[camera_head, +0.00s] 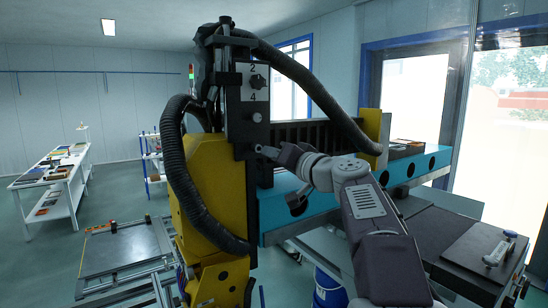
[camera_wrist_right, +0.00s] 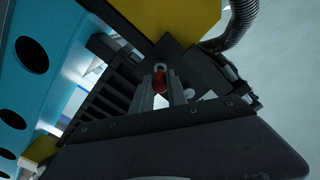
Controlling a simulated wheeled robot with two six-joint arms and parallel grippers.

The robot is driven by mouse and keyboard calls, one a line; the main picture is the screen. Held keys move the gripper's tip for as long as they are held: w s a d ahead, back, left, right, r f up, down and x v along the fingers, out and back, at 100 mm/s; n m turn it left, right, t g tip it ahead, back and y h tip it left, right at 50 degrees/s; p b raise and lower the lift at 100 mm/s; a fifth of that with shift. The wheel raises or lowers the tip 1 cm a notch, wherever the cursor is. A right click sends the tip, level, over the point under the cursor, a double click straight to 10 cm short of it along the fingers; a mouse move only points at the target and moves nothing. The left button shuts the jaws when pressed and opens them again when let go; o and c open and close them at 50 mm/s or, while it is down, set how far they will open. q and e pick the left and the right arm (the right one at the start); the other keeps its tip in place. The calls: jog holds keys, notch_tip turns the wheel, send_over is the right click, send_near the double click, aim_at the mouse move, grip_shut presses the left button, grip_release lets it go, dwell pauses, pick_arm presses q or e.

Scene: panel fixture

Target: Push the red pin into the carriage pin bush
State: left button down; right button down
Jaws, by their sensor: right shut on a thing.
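The red pin (camera_wrist_right: 160,84) shows in the right wrist view between the two grey fingers of my right gripper (camera_wrist_right: 164,92), which is shut on it. A pale ring at the pin's far end lies close to the dark carriage; I cannot tell whether it is the bush or how deep the pin sits. The pin is too small or hidden to make out there. My left gripper is not in view.
A blue beam (camera_head: 275,212) with round holes runs behind my right arm. A yellow housing (camera_head: 205,190) and thick black hoses (camera_head: 175,150) flank the carriage. A dark bench (camera_head: 455,240) stands at right, a white table (camera_head: 60,178) far left.

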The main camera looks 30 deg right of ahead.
jog(key=shift+w+a+p, duration=0.2)
jog(key=shift+w+p, duration=0.15)
jog(key=shift+w, duration=1.55)
jog(key=c, duration=1.5)
grip_release()
jog(key=shift+o, duration=1.3)
jog(key=shift+w, duration=0.1)
jog(key=shift+s+f, duration=0.1)
jog(key=shift+s, duration=0.15)
jog(key=s+b, duration=0.4)
jog(key=s, duration=0.4)
jog(key=shift+s+d+b, duration=0.3)
jog(key=shift+d, duration=0.05)
